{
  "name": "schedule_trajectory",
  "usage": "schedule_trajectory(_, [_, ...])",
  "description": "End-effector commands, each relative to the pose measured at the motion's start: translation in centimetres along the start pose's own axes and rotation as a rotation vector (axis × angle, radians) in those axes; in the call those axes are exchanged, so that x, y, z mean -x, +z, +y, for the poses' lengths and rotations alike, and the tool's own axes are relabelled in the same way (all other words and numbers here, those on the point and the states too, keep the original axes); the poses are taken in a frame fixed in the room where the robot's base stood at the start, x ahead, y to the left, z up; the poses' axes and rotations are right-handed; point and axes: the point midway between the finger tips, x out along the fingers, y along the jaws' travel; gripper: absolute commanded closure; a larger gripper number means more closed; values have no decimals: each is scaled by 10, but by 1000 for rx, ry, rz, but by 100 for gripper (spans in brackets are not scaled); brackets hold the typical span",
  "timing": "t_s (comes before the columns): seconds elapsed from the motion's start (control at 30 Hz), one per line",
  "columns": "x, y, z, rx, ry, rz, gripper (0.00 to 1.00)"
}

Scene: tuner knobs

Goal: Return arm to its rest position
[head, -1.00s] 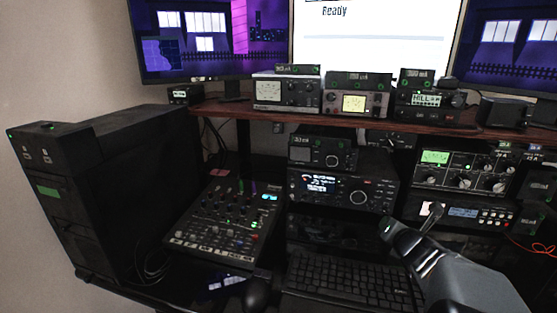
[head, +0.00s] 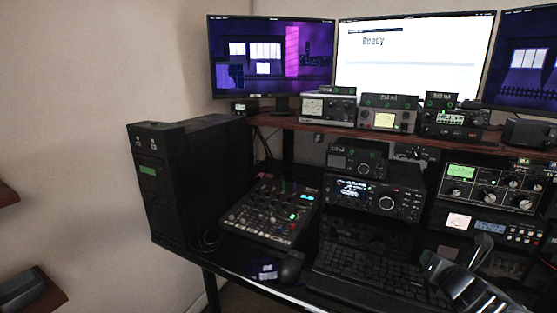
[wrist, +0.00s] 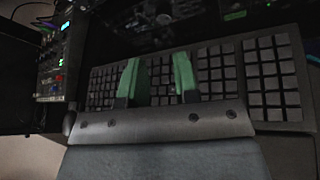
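My gripper (head: 456,257) is at the lower right of the head view, above the right part of the keyboard (head: 365,276). In the wrist view, its two green fingers stand apart with nothing between them, so the gripper (wrist: 158,78) is open and empty. The keyboard keys (wrist: 225,70) show behind the fingers. The radio with several knobs (head: 489,189) is at the right, beyond my gripper. My arm enters from the bottom right corner.
A black computer tower (head: 170,190) stands at the left of the desk. A mixer (head: 270,212), a mouse (head: 291,268) and a radio (head: 374,197) are on the desk. Several small devices line the shelf (head: 330,128) under the monitors (head: 415,57). Bare wall (head: 90,120) lies at far left.

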Motion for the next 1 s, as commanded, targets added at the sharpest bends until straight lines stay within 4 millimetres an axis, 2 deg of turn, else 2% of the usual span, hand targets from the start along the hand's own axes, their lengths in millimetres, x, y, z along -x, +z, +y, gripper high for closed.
schedule_trajectory(0.27, [15,6,58,377,148,81,72])
schedule_trajectory(0.47, [39,4,117,823,341,146,72])
schedule_trajectory(0.57, [61,1,151,1130,482,171,72])
schedule_trajectory(0.73, [120,-6,204,1847,833,176,72])
schedule_trajectory(0.8, [144,-8,213,2142,986,158,72])
schedule_trajectory(0.9, [171,-6,216,2505,1185,123,72])
schedule_trajectory(1.0, [191,0,214,2794,1348,87,72])
